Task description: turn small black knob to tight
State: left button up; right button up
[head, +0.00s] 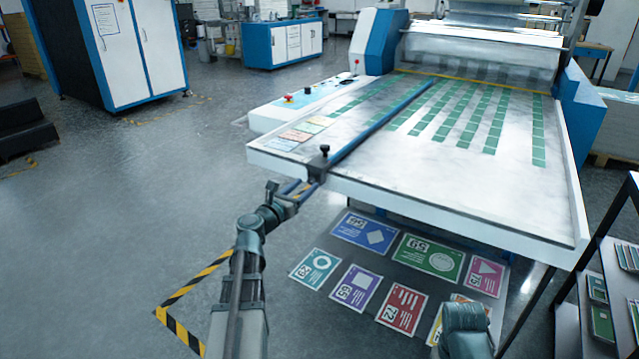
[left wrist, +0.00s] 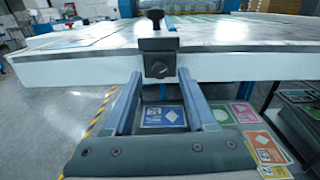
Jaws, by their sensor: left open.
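The small black knob (head: 325,150) stands upright on a dark clamp block (head: 317,168) at the front edge of the machine's table, at the near end of a long blue bar (head: 375,128). In the left wrist view the knob (left wrist: 155,17) is at the top, above the clamp block (left wrist: 158,44). My left gripper (head: 303,190) is open and empty, just in front of and below the clamp; in the left wrist view its two fingers (left wrist: 160,76) point toward the block's front face, below the knob. Contact cannot be told.
The white table (head: 440,190) carries rows of green cards. A control panel (head: 305,97) with a red button is at its left. Several colored sheets (head: 365,233) lie below the table's front edge. A dark rack (head: 590,300) stands at right. Part of my right arm shows at the bottom.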

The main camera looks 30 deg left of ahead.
pick_arm(q)
jog(key=shift+w, duration=0.85)
pick_arm(e)
jog(key=shift+w+d, duration=0.35)
jog(key=shift+d, duration=0.05)
pick_arm(q)
grip_shut()
